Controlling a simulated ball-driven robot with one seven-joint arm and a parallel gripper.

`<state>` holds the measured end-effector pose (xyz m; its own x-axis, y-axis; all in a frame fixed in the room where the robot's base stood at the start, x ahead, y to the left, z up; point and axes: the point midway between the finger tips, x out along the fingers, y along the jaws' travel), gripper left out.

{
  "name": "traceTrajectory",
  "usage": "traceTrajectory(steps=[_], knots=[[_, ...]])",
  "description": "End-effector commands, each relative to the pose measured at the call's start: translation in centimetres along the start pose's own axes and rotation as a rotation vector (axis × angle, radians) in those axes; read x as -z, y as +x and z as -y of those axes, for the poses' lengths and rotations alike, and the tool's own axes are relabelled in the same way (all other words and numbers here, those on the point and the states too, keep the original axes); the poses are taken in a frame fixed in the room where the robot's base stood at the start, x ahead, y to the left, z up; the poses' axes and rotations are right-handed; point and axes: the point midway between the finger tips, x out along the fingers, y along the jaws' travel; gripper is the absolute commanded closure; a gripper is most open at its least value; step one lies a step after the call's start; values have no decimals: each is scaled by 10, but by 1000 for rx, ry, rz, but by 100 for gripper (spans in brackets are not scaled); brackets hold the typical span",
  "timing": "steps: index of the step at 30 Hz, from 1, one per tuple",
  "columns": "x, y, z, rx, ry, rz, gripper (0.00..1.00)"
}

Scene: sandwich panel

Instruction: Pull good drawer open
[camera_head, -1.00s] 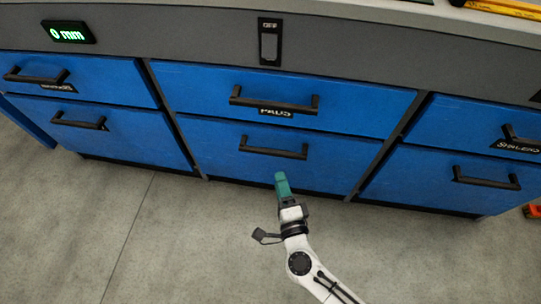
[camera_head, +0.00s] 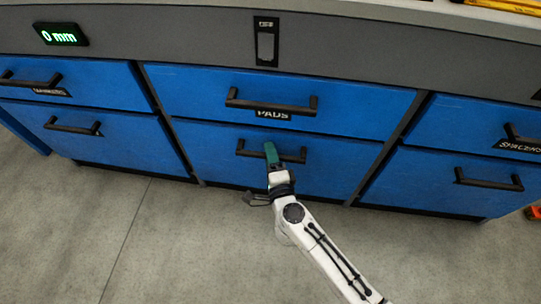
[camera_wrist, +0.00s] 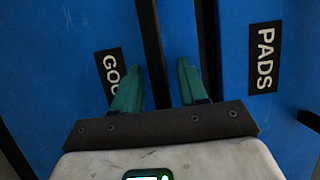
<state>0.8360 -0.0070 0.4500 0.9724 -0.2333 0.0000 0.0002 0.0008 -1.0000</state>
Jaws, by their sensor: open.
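The good drawer (camera_head: 320,172) is the blue lower middle drawer, under the drawer labelled PADS, and looks closed. Its label (camera_wrist: 108,76), partly hidden by a finger, reads "GOO" in the wrist view. Its black bar handle (camera_head: 292,156) also shows in the wrist view (camera_wrist: 150,45). My gripper (camera_head: 270,148) has green fingers and is at the middle of this handle. In the wrist view my gripper (camera_wrist: 162,68) is open, with the handle running between its two fingers. I cannot tell whether either finger touches it.
The PADS drawer (camera_head: 340,104) with its handle (camera_head: 272,103) is directly above. Other blue drawers stand left (camera_head: 130,142) and right (camera_head: 430,180). A display (camera_head: 60,35) reads 0 mm. The grey floor (camera_head: 150,245) in front is clear.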

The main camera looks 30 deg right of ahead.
Motion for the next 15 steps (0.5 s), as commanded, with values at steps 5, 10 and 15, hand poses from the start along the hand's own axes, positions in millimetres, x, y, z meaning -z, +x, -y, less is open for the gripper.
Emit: traceTrajectory(steps=[5,10,15], knots=[[0,0,0,0,0,0,59],[0,0,0,0,-1,0,76],[0,0,0,0,-1,0,92]])
